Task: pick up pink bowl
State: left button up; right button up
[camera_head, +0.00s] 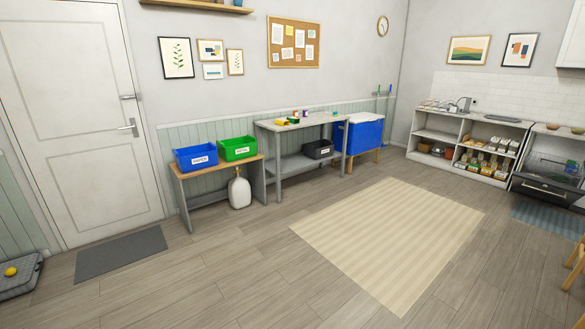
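I cannot make out a pink bowl in the head view. A small tan bowl-like item (553,126) sits on the counter at the far right. A reddish-brown pot-like item (448,152) stands on the lower level of the white shelf unit (434,136). Several small coloured items, too small to identify, lie on the grey table (270,124) by the back wall. Neither of my grippers is in view.
A blue cooler (364,136) stands right of the table. A dark appliance (548,178) is at right. The beige rug (390,240) is clear.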

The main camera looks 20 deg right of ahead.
aim_at(554, 127)
jog(key=i+z, duration=0.25)
jog(key=i, duration=0.65)
jog(key=i+z, duration=0.35)
jog(key=i+j+z, duration=0.2)
jog(key=i+z, duration=0.2)
jog(key=i, duration=0.15)
jog(key=i+l+z, duration=0.1)
jog(key=i+z, duration=1.15)
jog(key=i, duration=3.6)
jog(key=l+z, duration=0.05)
jog(key=l, duration=0.05)
